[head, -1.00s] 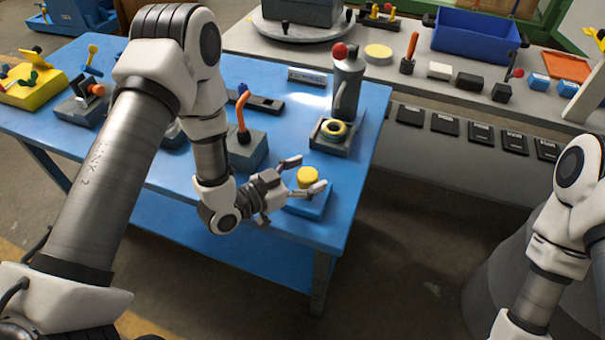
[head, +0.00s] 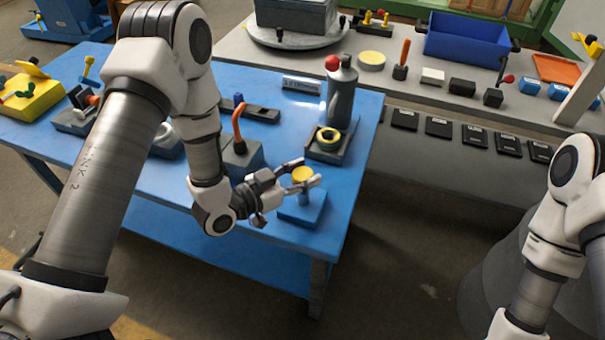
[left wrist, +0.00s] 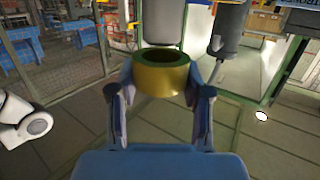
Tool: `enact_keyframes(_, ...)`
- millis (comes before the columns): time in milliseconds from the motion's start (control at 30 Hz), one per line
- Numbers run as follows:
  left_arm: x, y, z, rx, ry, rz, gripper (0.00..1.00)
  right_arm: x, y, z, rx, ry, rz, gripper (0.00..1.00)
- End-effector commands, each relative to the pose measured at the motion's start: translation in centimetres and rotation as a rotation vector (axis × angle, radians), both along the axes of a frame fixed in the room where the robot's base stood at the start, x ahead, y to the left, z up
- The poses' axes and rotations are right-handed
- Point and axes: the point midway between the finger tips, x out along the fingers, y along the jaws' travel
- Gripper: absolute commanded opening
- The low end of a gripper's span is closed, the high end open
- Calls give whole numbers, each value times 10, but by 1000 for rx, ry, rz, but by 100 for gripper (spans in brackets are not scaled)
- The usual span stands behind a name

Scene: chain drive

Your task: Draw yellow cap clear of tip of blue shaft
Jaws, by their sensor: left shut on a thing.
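The yellow cap (head: 302,174) is between the fingers of my left gripper (head: 303,173), which is shut on it. The cap is upright above a blue block (head: 302,209) at the near right corner of the blue table. A short length of blue shaft (head: 306,193) shows between the cap and the block. I cannot tell whether the shaft's tip is still inside the cap. In the left wrist view the cap (left wrist: 161,76) sits level between both fingertips, with a dark round opening in its upper face. My right gripper is out of view.
The table's edge is close on the right.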

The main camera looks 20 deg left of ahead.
Motion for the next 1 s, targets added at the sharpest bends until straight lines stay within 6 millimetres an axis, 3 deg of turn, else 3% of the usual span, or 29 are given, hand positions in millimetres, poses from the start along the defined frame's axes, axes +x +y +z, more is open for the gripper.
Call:
enact_keyframes(700, 0, 0, 45, 0, 0, 0, 15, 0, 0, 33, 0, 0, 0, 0)
enact_keyframes(1000, 0, 0, 49, 1, 1, 0, 15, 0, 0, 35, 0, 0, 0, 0)
